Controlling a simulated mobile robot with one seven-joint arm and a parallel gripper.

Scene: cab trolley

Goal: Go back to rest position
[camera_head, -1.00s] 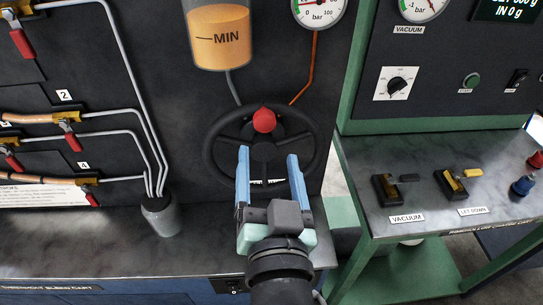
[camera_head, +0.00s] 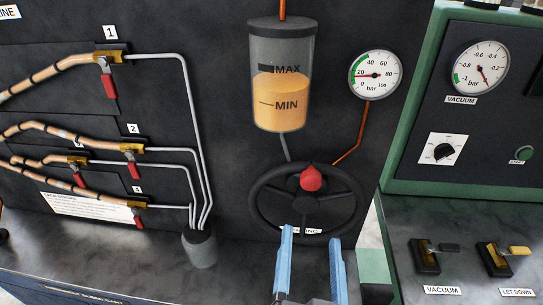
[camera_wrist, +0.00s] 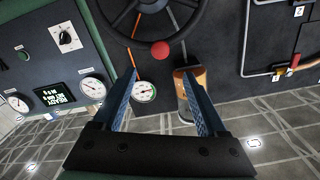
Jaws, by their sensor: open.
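My gripper (camera_head: 309,268) is open and empty, its two blue fingers pointing up at the lower middle of the head view. It is in front of and below the black steering wheel (camera_head: 260,205), which has a red knob (camera_head: 312,178) at its upper rim. In the wrist view the open fingers of my gripper (camera_wrist: 166,95) show with nothing between them in their grasp. There the red knob (camera_wrist: 160,49) and wheel (camera_wrist: 112,12) lie beyond the fingertips, apart from them as far as I can tell.
A reservoir (camera_head: 282,100) with amber fluid and a pressure gauge (camera_head: 375,75) are on the dark panel. Red-handled valves (camera_head: 109,87) and pipes are at left, a grey cup (camera_head: 199,250) below them. A green-framed vacuum console (camera_head: 462,150) and levers (camera_head: 425,258) stand at right.

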